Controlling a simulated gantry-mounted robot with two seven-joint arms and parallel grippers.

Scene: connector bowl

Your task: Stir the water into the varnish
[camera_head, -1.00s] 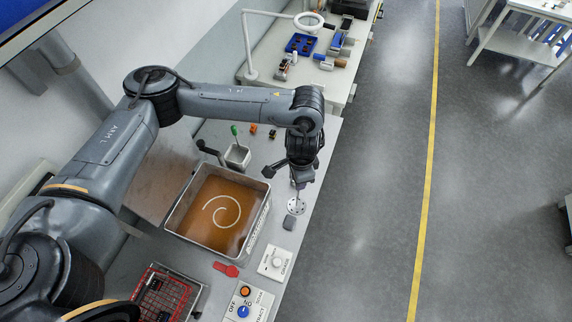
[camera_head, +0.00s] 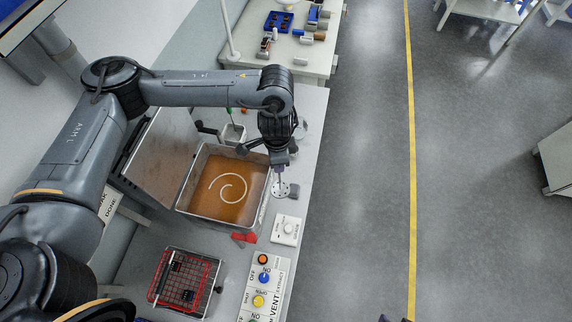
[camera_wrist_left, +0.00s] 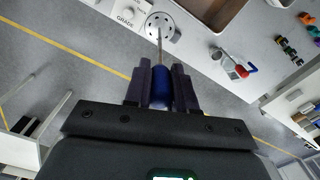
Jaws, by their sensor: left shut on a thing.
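The varnish is an amber-brown pool (camera_head: 208,205) in a square metal bath (camera_head: 179,207). A pale spiral streak (camera_head: 213,187), apparently the water, lies on it. My left gripper (camera_head: 279,165) is above the bench, just right of the bath. In the left wrist view my left gripper (camera_wrist_left: 160,85) is shut on the blue handle (camera_wrist_left: 160,92) of a thin-rod tool. The tool ends in a round perforated disc (camera_wrist_left: 162,27), also seen in the head view (camera_head: 281,189). The disc is outside the bath, beside its right wall. I cannot tell its height above the bench.
A raised metal lid or plate (camera_head: 160,160) stands left of the bath. A small square cup (camera_head: 233,134) is behind it. In front are a red object (camera_head: 244,237), a GRADE knob box (camera_head: 287,229), a button panel (camera_head: 263,285) and a red wire basket (camera_head: 184,280).

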